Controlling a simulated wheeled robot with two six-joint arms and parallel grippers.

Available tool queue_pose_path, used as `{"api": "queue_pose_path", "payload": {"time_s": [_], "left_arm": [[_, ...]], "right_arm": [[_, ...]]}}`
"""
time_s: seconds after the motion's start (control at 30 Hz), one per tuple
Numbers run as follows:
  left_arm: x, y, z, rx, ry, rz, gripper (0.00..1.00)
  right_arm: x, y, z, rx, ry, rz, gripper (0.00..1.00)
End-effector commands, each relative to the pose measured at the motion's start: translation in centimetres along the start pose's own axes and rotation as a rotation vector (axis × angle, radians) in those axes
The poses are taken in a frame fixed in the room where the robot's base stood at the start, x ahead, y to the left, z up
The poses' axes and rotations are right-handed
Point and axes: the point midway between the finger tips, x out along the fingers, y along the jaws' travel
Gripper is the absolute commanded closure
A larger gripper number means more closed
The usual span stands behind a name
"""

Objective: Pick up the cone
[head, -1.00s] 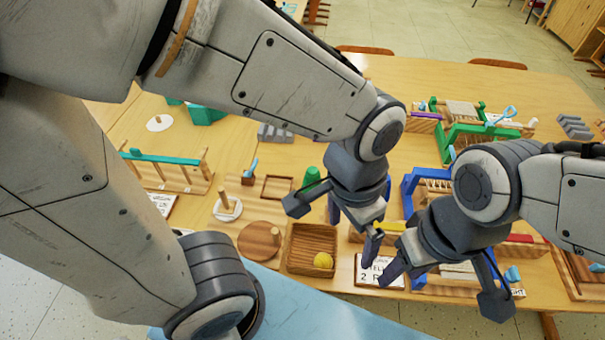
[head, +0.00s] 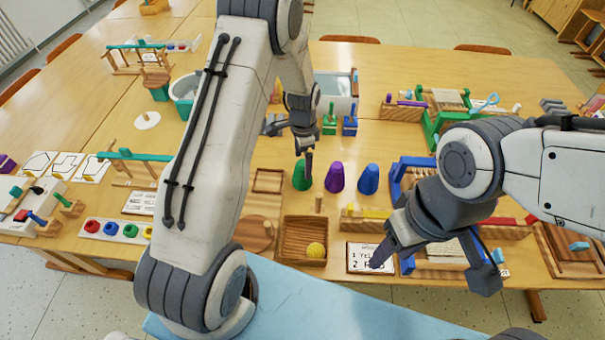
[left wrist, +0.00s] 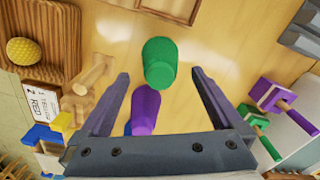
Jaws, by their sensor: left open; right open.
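A green cone (head: 302,178), a purple cone (head: 335,178) and a blue cone (head: 368,180) stand in a row on the table in the head view. My left gripper (head: 308,158) is open and empty, just above and behind the green cone. In the left wrist view, the green cone (left wrist: 160,62) shows between and beyond the open fingers, and the purple cone (left wrist: 146,108) shows nearer the left finger. Neither is gripped. My right gripper (head: 381,257) is open near the white text card (head: 372,257), holding nothing visible; its fingers overlap in the head view.
A wooden tray (head: 288,252) with a yellow ball (head: 316,250) stands in front of the green cone. A wooden disc (head: 253,233) lies left of it. Green and blue pieces (head: 330,124) stand behind the cones.

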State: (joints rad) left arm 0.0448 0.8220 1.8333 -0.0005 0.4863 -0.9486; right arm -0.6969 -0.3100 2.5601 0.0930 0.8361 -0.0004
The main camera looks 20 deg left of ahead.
Motion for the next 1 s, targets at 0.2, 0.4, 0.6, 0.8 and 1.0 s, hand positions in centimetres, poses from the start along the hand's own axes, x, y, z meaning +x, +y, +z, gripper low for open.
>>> {"api": "queue_pose_path", "payload": {"time_s": [0.2,0.4,0.6,0.8,1.0], "left_arm": [[1.7,0.1,0.0,-0.001,-0.001,0.001,0.0],[4.2,0.0,0.2,-0.001,-0.002,0.004,0.0],[6.4,-0.1,0.1,-0.001,0.0,0.0,0.0],[6.7,-0.1,0.1,-0.001,0.001,0.0,0.0],[6.7,-0.1,0.1,-0.001,0.0,0.0,0.57]], "right_arm": [[-0.4,0.0,0.0,0.0,0.0,0.0,0.5],[-1.5,-0.1,-0.1,0.0,0.0,0.0,0.5],[-1.8,-0.1,-0.1,0.0,0.0,0.0,0.5],[-1.7,-0.1,-0.1,0.0,0.0,0.0,0.5],[-1.7,-0.1,-0.1,0.0,0.0,0.0,0.5]]}}
